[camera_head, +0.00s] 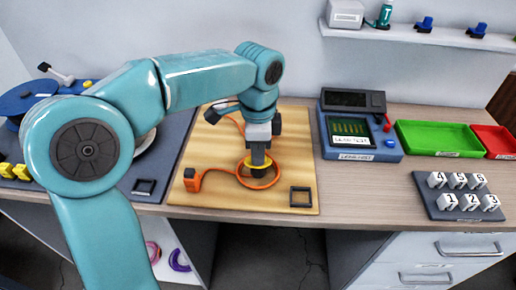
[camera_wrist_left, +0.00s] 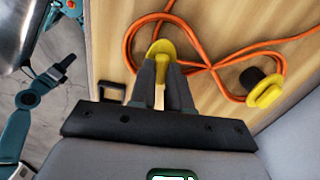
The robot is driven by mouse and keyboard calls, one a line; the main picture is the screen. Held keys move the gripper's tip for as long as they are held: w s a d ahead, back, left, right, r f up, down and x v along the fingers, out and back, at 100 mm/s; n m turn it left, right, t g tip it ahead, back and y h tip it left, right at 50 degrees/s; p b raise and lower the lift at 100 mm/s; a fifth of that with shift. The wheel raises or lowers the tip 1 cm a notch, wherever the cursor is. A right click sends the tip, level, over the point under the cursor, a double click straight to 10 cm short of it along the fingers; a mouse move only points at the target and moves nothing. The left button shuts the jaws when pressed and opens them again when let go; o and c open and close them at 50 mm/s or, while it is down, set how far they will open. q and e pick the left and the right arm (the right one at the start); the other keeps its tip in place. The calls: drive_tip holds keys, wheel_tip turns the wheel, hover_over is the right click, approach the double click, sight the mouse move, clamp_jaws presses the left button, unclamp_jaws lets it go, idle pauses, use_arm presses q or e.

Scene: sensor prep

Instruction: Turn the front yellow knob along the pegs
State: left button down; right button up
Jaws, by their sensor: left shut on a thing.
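A wooden board (camera_head: 215,197) lies on the bench with an orange cable (camera_head: 268,183) looped over it. My left gripper (camera_head: 259,163) points down at the front yellow knob (camera_head: 246,164). In the left wrist view, my left fingers (camera_wrist_left: 160,85) are shut on this knob (camera_wrist_left: 158,46), and cable runs beside it. A second yellow knob (camera_wrist_left: 265,92) with a black peg (camera_wrist_left: 251,76) stands to the right in that view, with cable around it. The arm hides the rear of the board in the head view. My right gripper (camera_wrist_left: 66,64) appears small over the floor; its jaws are unclear.
A black square frame (camera_head: 301,187) sits at the board's front right corner. A blue tester (camera_head: 357,152), a green tray (camera_head: 436,151) and a dark rack of numbered blocks (camera_head: 431,203) stand to the right.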

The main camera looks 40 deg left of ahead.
use_arm(q)
drive_tip(key=n+p, duration=0.1)
drive_tip(key=n, duration=0.3)
drive_tip(key=shift+r+p, duration=0.15)
drive_tip(key=shift+p, duration=0.2)
drive_tip(key=n+p, duration=0.1)
drive_tip(key=n, duration=0.3)
drive_tip(key=shift+n, duration=0.3)
drive_tip(key=n+p, duration=0.1)
drive_tip(key=n, duration=0.3)
drive_tip(key=shift+n, duration=2.2)
drive_tip(key=c, duration=1.1)
unclamp_jaws()
